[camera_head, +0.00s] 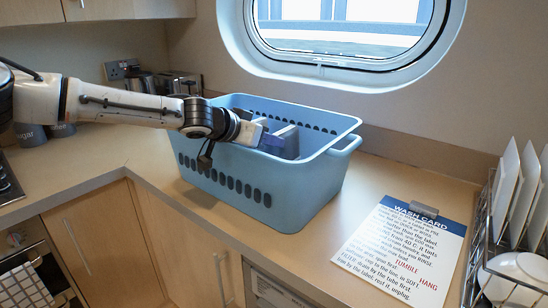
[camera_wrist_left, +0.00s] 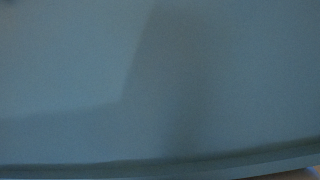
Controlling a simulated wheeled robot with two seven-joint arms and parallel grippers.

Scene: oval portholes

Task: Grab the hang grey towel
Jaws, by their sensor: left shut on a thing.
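The light-blue basket (camera_head: 262,188) stands on the counter below the oval window. My left arm comes in from the left, and my left gripper (camera_head: 268,136) is down inside the basket, below its rim. A grey-purple thing (camera_head: 284,145) shows at the gripper's end; I cannot tell whether it is the grey towel. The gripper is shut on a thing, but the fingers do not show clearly. A plain blue-grey surface (camera_wrist_left: 160,90) with a shadow fills the left wrist view. My right gripper is not in view.
A wash card (camera_head: 400,245) reading "TUMBLE" and "HANG" lies right of the basket. A dish rack (camera_head: 480,235) with plates is at the right edge. A toaster (camera_head: 180,84) stands behind my arm. A checked towel (camera_head: 22,287) hangs at the oven, lower left.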

